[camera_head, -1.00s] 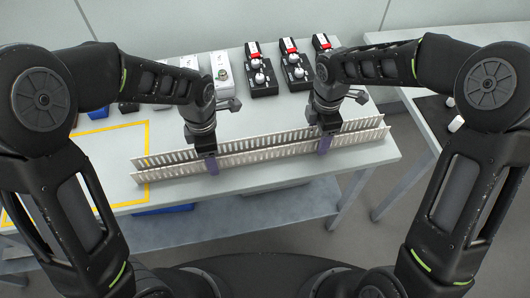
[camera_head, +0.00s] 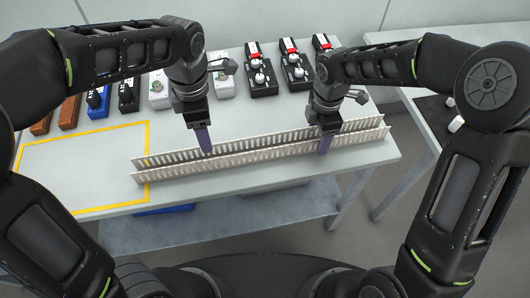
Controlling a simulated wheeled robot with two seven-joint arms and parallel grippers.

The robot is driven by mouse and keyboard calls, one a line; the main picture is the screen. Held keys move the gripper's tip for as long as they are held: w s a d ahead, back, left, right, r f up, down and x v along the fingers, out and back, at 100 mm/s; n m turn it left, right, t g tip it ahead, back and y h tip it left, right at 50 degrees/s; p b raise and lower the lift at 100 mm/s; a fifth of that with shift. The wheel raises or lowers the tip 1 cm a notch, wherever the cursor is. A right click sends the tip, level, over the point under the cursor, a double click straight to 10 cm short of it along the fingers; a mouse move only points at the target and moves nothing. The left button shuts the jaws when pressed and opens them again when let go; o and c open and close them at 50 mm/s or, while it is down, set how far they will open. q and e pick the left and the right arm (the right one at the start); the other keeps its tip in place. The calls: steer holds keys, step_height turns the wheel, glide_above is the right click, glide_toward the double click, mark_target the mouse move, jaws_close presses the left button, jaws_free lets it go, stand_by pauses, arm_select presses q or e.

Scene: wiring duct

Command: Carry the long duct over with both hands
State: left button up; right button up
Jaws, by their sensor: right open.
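The long pale grey slotted duct (camera_head: 260,158) lies along the front part of the light table, with its left end across the right line of the yellow outline (camera_head: 148,135). Contact there is unclear. Only one finger of each gripper shows clearly, so the left opening cannot be judged.
Several pedal-like boxes stand along the back of the table, black ones with red and white tops (camera_head: 262,78) behind the duct. The yellow-outlined area is clear inside. A second table (camera_head: 420,100) stands at the right, across a gap. A blue bin (camera_head: 165,209) shows below.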

step_height(320, 180, up, 12)
stand_by(0.6)
stand_by(0.5)
